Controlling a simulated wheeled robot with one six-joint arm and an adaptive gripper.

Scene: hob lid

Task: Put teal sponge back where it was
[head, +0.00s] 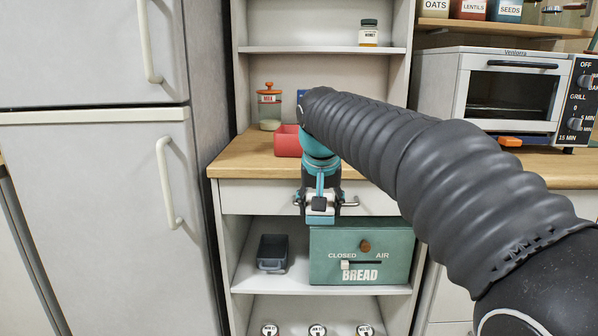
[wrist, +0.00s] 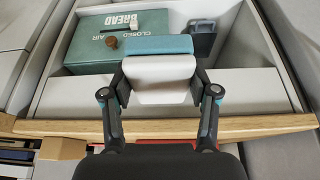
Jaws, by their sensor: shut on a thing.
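The teal sponge (wrist: 158,45) is a block with a teal face and a pale, whitish body in the wrist view. My gripper (head: 320,203) is shut on it, with one dark finger on each side. In the head view my gripper hangs in front of the closed white drawer (head: 240,197), below the wooden counter edge. A sliver of the sponge (head: 320,220) shows under my gripper there, above the top of the teal bread box (head: 362,262). I cannot tell whether the sponge touches anything besides the fingers.
A dark grey-blue bin (head: 272,253) stands left of the bread box on the open shelf (head: 247,283). A red container (head: 287,141) and a lidded jar (head: 269,108) stand on the wooden counter (head: 235,157). A toaster oven (head: 508,95) is at the right, a fridge (head: 90,200) at the left.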

